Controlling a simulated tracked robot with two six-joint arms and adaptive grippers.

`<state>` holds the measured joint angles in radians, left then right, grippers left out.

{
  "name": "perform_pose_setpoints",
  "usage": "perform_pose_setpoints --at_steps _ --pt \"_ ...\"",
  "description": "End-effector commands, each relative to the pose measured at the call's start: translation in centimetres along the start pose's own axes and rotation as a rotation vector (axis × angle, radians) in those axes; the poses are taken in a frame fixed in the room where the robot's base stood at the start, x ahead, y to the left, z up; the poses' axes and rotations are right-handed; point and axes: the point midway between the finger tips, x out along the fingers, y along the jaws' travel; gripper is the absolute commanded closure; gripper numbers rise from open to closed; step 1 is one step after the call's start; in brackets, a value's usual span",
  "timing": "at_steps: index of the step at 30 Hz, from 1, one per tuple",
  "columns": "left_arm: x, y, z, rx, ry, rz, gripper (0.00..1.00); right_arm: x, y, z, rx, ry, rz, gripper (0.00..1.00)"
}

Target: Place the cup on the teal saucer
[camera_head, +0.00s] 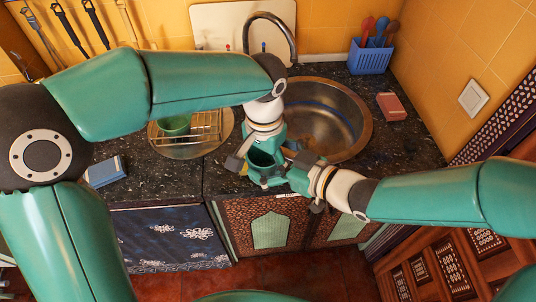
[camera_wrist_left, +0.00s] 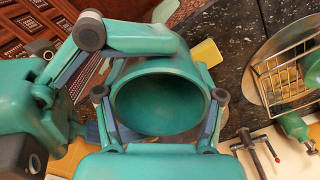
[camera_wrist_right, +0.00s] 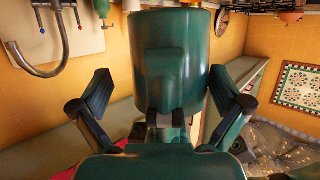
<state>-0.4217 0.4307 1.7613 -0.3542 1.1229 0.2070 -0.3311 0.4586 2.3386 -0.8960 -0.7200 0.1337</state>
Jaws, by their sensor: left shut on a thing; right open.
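The cup (camera_head: 264,158) is dark teal-green and upright over the counter's front edge, its mouth facing up. My left gripper (camera_head: 258,163) is shut on it, with a finger on each side in the left wrist view (camera_wrist_left: 160,108). My right gripper (camera_head: 297,172) is open close to the cup's right side. In the right wrist view the cup (camera_wrist_right: 172,62) fills the space between the spread fingers, and contact is not clear. I cannot make out the teal saucer; the arms hide part of the counter.
A round metal sink (camera_head: 335,118) lies behind the grippers. A wire rack (camera_head: 207,128) with a green bowl (camera_head: 174,124) is at the left. A blue sponge (camera_head: 106,171), a pink sponge (camera_head: 391,106) and a utensil basket (camera_head: 369,59) stand on the counter.

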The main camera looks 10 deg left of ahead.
Motion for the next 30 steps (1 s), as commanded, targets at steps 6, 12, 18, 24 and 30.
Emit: perform_pose_setpoints --at_steps 6,12,18,24,30 --pt "-0.04 0.00 -0.01 0.000 0.001 0.000 0.82 0.44 0.02 0.00 -0.001 0.000 0.000 0.00" --pt "-0.04 -0.01 -0.01 0.000 0.001 0.000 0.82 0.41 0.01 0.00 0.000 0.000 0.000 0.10" --pt "-0.02 0.01 0.06 -0.001 -0.002 0.000 0.82 0.39 0.09 -0.01 0.001 0.000 0.002 0.43" --pt "0.03 0.07 0.25 -0.002 -0.009 0.001 0.81 0.37 0.36 -0.04 0.004 0.001 0.009 0.72" --pt "0.01 0.06 0.17 -0.001 -0.006 0.001 0.06 0.37 0.32 -0.12 0.002 0.003 0.007 0.79"
